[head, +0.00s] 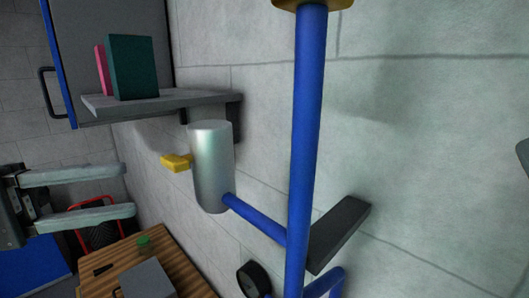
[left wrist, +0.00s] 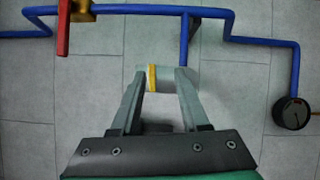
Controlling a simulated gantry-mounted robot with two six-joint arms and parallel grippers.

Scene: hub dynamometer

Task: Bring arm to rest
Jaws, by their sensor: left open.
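My left gripper (head: 128,190) comes in from the left edge of the head view. Its two pale fingers are apart with nothing between them. It is open in the left wrist view (left wrist: 161,76) too. A silver cylinder (head: 211,165) with a yellow knob (head: 175,163) sits on a blue pipe, right of the fingertips in the head view. In the left wrist view the cylinder (left wrist: 172,78) shows beyond the fingertips, its yellow part (left wrist: 152,78) near the left finger. My right gripper cannot be made out.
Blue pipes (head: 307,120) run along the grey block wall. A shelf (head: 165,101) holds a green book (head: 131,67) and a pink book (head: 101,70). A wooden table (head: 177,262) stands below. A red lever (left wrist: 64,28) and dark gauge (left wrist: 292,112) are in the left wrist view.

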